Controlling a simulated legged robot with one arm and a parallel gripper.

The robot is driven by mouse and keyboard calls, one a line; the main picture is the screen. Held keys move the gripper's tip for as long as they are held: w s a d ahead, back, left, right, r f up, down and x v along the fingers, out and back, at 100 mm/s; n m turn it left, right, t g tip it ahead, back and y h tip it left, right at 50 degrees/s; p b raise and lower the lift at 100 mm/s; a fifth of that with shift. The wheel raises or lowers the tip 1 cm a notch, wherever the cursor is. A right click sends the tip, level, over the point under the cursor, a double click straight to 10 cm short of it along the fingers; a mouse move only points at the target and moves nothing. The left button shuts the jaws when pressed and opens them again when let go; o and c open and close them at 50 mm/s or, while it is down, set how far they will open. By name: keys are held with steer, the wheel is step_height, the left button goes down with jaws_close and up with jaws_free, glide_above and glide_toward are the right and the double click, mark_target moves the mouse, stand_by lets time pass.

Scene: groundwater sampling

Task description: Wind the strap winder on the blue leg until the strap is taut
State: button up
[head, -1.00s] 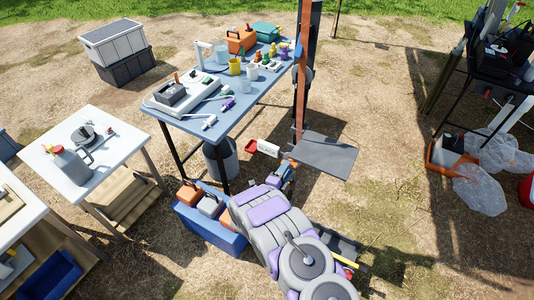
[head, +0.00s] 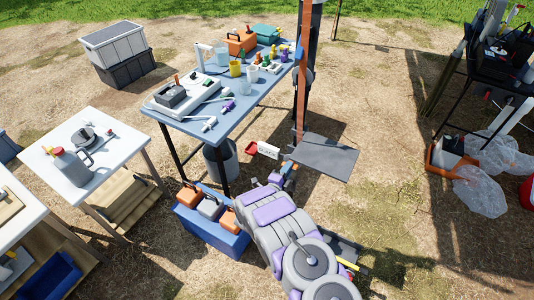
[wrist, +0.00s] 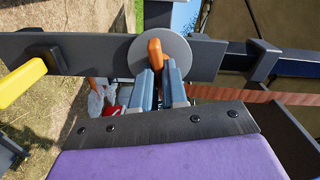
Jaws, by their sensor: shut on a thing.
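The strap winder (wrist: 178,54) shows in the wrist view as a grey disc on a dark bar, with an orange handle (wrist: 155,52). My gripper (wrist: 164,75) has its blue-grey fingers closed on this handle. An orange-brown strap (wrist: 262,93) runs off to the right in the wrist view. In the head view the strap (head: 301,85) runs up along a dark upright post. My gripper (head: 287,169) is low by the post's foot there, and my arm hides much of the winder. A light blue surface tops the wrist view; I cannot tell if it is the blue leg.
A blue table (head: 226,124) with cups and instruments stands left of the post. A dark flat plate (head: 325,156) lies right of my gripper. A blue crate (head: 211,231) with small cans sits left of my arm.

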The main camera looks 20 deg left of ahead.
steer(key=shift+a+f, duration=0.1)
jaws_close()
steer(key=shift+s+f+m+p, duration=0.1)
steer(key=shift+m+p, duration=2.5)
steer(key=shift+s+f+m+p, duration=0.1)
steer(key=shift+m+p, duration=2.45)
steer(key=shift+m, duration=0.05)
steer(key=o, duration=0.7)
jaws_free()
steer(key=shift+w+a, duration=0.1)
steer(key=shift+a, duration=0.1)
steer(key=shift+o, duration=0.2)
steer(key=shift+r, duration=0.1)
steer(key=shift+d, duration=0.1)
steer(key=shift+d, duration=0.1)
